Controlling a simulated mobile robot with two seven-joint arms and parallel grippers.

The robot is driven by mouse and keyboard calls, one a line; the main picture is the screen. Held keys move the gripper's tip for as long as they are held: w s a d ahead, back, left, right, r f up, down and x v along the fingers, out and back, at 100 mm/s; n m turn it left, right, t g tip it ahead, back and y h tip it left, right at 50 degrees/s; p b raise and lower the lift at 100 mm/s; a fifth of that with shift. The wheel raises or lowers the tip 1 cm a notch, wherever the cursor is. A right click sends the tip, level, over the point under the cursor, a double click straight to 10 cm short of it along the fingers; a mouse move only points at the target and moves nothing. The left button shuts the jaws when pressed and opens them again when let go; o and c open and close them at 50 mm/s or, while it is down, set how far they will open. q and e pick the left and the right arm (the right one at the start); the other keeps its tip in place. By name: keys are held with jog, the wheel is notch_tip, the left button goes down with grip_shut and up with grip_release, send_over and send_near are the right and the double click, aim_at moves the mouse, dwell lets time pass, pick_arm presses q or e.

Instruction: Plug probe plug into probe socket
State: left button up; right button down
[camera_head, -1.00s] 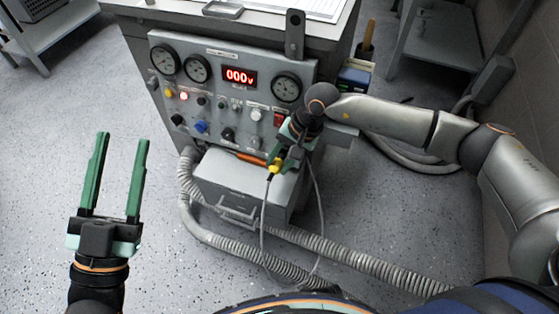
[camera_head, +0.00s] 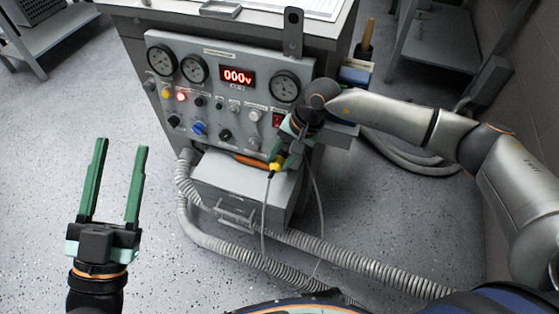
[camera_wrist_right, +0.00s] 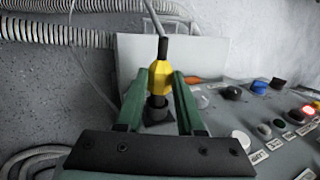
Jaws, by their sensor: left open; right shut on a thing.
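The probe plug (camera_head: 275,166) is yellow with black ends and has a thin grey cable. My right gripper (camera_head: 281,157) is shut on it at the lower right of the grey control panel. In the right wrist view, the yellow plug (camera_wrist_right: 160,77) is between the green fingers of the right gripper (camera_wrist_right: 157,82). Its lower black end is over a dark square fitting (camera_wrist_right: 157,117), likely the probe socket; I cannot tell whether they touch. The socket is hidden by the gripper in the head view. My left gripper (camera_head: 118,185) is open and empty above the floor at the left.
The panel (camera_head: 216,112) has dials, knobs and a red display (camera_head: 238,75) reading 000. A grey box (camera_head: 243,190) stands below it, with an orange-handled object (camera_head: 249,161) on top. Ribbed hoses (camera_head: 345,262) run across the floor.

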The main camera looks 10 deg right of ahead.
aim_at(273, 174)
jog(key=shift+w+d+f+b, duration=0.2)
jog(key=shift+w+d+b, duration=0.3)
jog(key=shift+w+b, duration=0.3)
jog(key=shift+s+r, duration=0.1)
jog(key=shift+c, duration=2.2)
grip_release()
jog(key=shift+s+a+r+p, duration=0.15)
jog(key=shift+s+a+p, duration=0.3)
jog(key=shift+s+p, duration=0.2)
jog(key=shift+s+a+r+p, duration=0.25)
jog(key=shift+s+a+p, duration=0.4)
jog(key=shift+s, duration=0.45)
jog(key=shift+s+a, duration=0.3)
